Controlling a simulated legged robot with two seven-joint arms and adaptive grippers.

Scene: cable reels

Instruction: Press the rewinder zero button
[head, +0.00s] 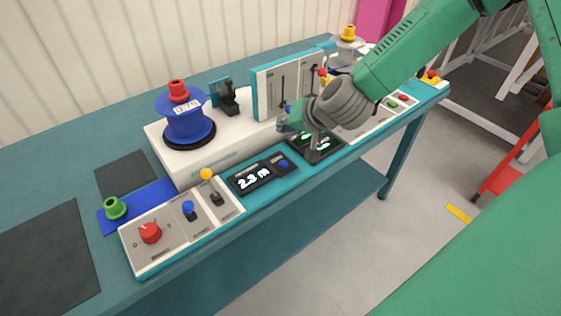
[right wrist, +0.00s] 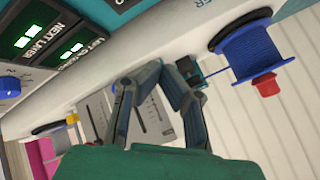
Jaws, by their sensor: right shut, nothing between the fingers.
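A dark counter box (head: 262,173) reading "2.3 m" lies at the bench front in the head view. A round blue button (head: 284,164) sits at its right end. I cannot read which button is marked zero. My right gripper (head: 291,118) is shut and empty, above the bench, behind and slightly right of the blue button and apart from it. Its two fingers (right wrist: 161,72) come together in the right wrist view, with the reel side of the machine beyond them. The counter box edge (right wrist: 122,4) shows at the top of that view. My left gripper is not in view.
A blue reel (head: 189,121) stands on the white machine base. A dark box with green displays (head: 316,146) lies beneath my right arm. An upright slider panel (head: 280,85) stands behind the gripper. A control panel (head: 172,252) with a red knob is at front left.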

